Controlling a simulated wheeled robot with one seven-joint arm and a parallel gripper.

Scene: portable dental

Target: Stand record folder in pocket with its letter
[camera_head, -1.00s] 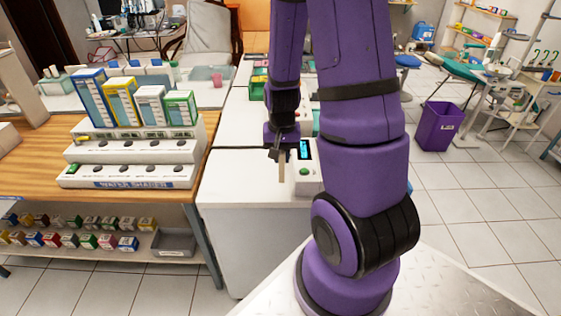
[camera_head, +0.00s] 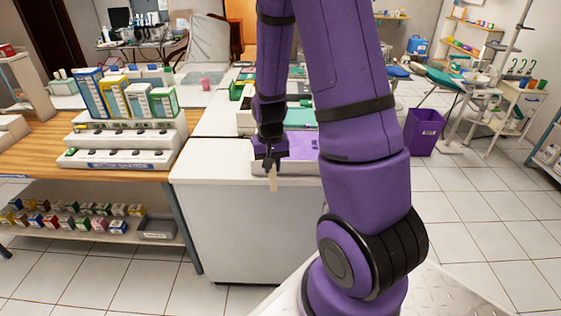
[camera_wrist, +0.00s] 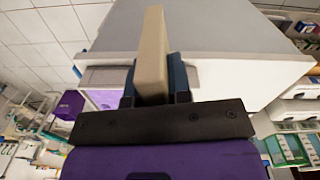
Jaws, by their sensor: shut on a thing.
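My gripper (camera_head: 270,162) is shut on a thin beige, flat folder-like piece (camera_head: 273,178), which hangs upright below the fingers in front of the white cabinet. In the wrist view the beige piece (camera_wrist: 152,50) stands up between the two dark fingers (camera_wrist: 155,85), seen edge-on. No letter can be read on it.
The white cabinet top (camera_head: 210,174) lies left of my gripper, mostly clear. A purple tray (camera_head: 300,146) is just behind my gripper. A wooden table (camera_head: 50,160) carries the rack, with small boxes (camera_head: 75,215) on a shelf below. A purple bin (camera_head: 424,130) stands at right.

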